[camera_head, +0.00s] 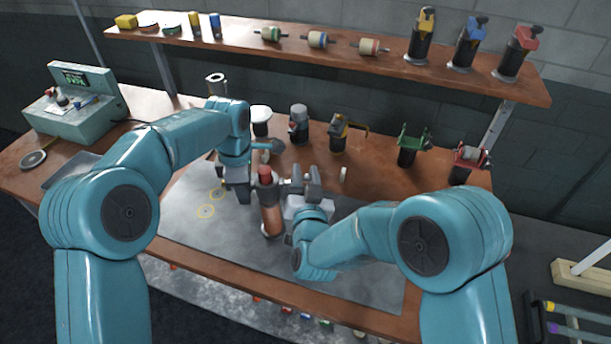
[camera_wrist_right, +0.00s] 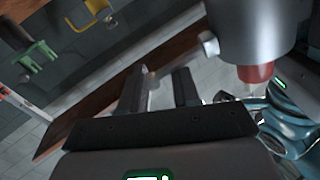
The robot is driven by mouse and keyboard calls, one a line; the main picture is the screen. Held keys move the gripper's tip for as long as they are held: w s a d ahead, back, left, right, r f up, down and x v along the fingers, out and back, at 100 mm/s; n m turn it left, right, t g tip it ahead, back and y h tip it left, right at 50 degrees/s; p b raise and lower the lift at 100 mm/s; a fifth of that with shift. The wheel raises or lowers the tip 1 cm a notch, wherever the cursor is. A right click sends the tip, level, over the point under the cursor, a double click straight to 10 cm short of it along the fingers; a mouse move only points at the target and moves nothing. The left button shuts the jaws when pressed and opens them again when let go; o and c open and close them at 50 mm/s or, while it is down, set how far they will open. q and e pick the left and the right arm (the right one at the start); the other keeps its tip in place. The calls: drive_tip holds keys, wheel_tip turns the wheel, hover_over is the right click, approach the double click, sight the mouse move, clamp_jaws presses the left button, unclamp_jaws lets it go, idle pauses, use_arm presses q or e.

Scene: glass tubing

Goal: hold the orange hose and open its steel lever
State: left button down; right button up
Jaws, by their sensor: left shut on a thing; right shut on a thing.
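The orange hose (camera_head: 272,218) stands upright over the grey mat in the head view, with a red tip (camera_head: 265,173) above it. My left gripper (camera_head: 250,188) is at its left side and shut on it; the fingers' contact is partly hidden. My right gripper (camera_head: 297,187) is just to the right of the hose, shut on the steel lever. In the right wrist view the right gripper's fingers (camera_wrist_right: 158,90) stand on either side of a thin grey piece, which looks like the steel lever (camera_wrist_right: 150,85). A grey cylinder with a red end (camera_wrist_right: 256,73) is close by at upper right.
Several fixtures stand along the back of the bench, among them a yellow one (camera_head: 340,135), a green one (camera_head: 410,148) and a red one (camera_head: 470,160). A shelf (camera_head: 200,38) runs above. A green-grey box (camera_head: 75,110) is at left. The mat's front right (camera_head: 370,285) is clear.

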drive_tip(key=o, duration=1.1)
drive_tip(key=shift+s+a+f, duration=0.1)
drive_tip(key=shift+a+f, duration=0.1)
drive_tip(key=shift+f, duration=0.05)
drive_tip(key=shift+c, duration=0.2)
use_arm(q)
drive_tip(key=shift+d, duration=0.1)
use_arm(e)
drive_tip(key=shift+r, duration=0.1)
drive_tip(key=s+d, duration=0.1)
drive_tip(key=s, duration=1)
drive_tip(key=shift+s+d, duration=0.4)
use_arm(q)
drive_tip(key=c, duration=1)
unclamp_jaws()
